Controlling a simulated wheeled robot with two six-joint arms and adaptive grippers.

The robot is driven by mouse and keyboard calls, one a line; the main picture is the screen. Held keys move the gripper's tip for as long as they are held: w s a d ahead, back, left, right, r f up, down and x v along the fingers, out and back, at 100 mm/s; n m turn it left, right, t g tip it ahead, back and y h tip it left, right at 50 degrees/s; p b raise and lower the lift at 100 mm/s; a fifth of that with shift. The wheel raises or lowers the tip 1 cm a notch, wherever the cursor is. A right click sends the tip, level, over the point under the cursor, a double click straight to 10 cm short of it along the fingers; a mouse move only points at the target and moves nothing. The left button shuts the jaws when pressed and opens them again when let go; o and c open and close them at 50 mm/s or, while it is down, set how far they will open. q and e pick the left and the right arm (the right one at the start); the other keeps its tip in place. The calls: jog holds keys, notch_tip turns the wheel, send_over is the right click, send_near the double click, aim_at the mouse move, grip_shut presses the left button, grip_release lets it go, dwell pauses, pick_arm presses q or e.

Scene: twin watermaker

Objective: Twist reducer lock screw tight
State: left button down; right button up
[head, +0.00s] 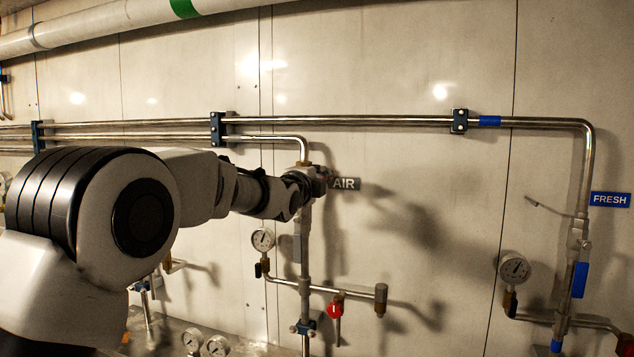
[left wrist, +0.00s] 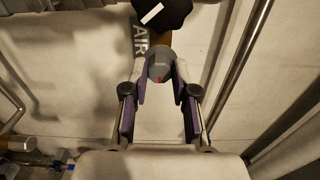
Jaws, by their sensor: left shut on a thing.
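My left gripper (head: 305,180) reaches the vertical air pipe just left of the grey AIR label (head: 345,184). In the left wrist view the fingers of the left gripper (left wrist: 160,78) are closed on either side of a small round grey knob with a red mark, which I take to be the reducer lock screw (left wrist: 159,62). A brass-coloured part (left wrist: 158,40) shows behind it, and a black knob with a white stripe (left wrist: 163,14) is just beyond. In the head view the gripper hides the screw. My right gripper is in neither view.
Steel pipes (head: 380,121) run along the wall above. Below are a pressure gauge (head: 263,239) and a red-handled valve (head: 335,309). The FRESH pipe branch (head: 588,160), with its own gauge (head: 514,268), is at right. Bare wall lies between the branches.

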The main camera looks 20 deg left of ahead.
pick_arm(q)
jog(key=shift+f, duration=0.1)
jog(key=c, duration=0.9)
grip_release()
jog(key=s, duration=1.2)
jog(key=shift+a, duration=0.15)
